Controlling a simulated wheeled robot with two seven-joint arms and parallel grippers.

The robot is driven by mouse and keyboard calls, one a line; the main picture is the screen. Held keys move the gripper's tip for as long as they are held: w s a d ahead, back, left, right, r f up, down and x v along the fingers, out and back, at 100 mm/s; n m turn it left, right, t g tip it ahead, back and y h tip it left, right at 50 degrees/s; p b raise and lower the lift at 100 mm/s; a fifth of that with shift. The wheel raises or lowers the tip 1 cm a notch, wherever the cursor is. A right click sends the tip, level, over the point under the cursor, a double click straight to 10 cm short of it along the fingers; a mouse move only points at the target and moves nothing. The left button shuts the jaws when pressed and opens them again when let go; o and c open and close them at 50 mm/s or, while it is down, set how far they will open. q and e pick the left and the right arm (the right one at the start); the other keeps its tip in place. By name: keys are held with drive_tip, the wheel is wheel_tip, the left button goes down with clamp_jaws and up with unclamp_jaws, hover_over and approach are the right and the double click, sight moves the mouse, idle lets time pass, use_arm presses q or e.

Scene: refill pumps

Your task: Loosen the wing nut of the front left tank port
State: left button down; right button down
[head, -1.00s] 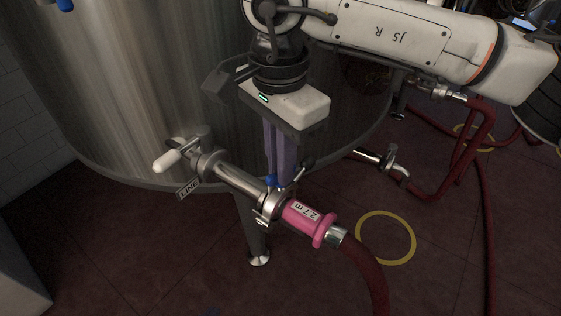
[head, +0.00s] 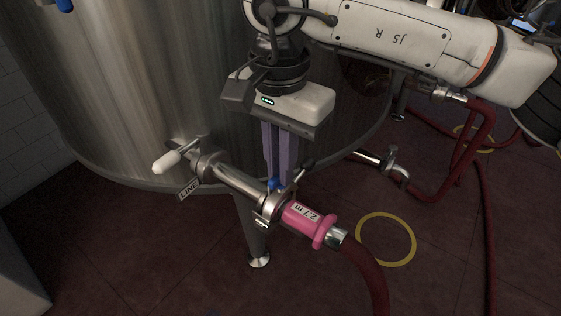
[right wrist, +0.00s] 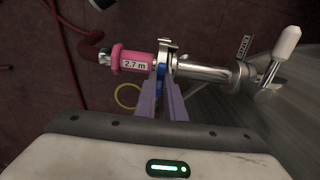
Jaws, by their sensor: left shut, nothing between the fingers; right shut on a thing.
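The front left tank port is a steel pipe (head: 235,179) running from the tank to a clamp (head: 268,207), where it meets a pink hose end labelled "2.7 m" (head: 305,222). The blue wing nut (head: 273,184) sits on top of the clamp. My right gripper (head: 277,181) reaches down from above with its purple fingers shut on the wing nut, which they partly hide. In the right wrist view the blue nut (right wrist: 161,70) shows between the fingertips, beside the clamp (right wrist: 162,52). My left gripper is not in view.
A white-handled valve (head: 167,161) with a "LINE" tag (head: 188,189) sits on the pipe near the steel tank (head: 130,90). A dark red hose (head: 368,270) runs down from the pink end. A yellow floor ring (head: 385,240) and another port (head: 380,162) lie to the right.

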drive_tip(key=c, duration=1.8)
unclamp_jaws()
drive_tip(key=shift+c, duration=0.2)
drive_tip(key=shift+r, duration=0.15)
use_arm(q)
drive_tip(key=shift+a+r+p, duration=0.15)
drive_tip(key=shift+r+p, duration=0.15)
drive_tip(key=shift+p, duration=0.45)
use_arm(e)
wheel_tip(320, 180, up, 10)
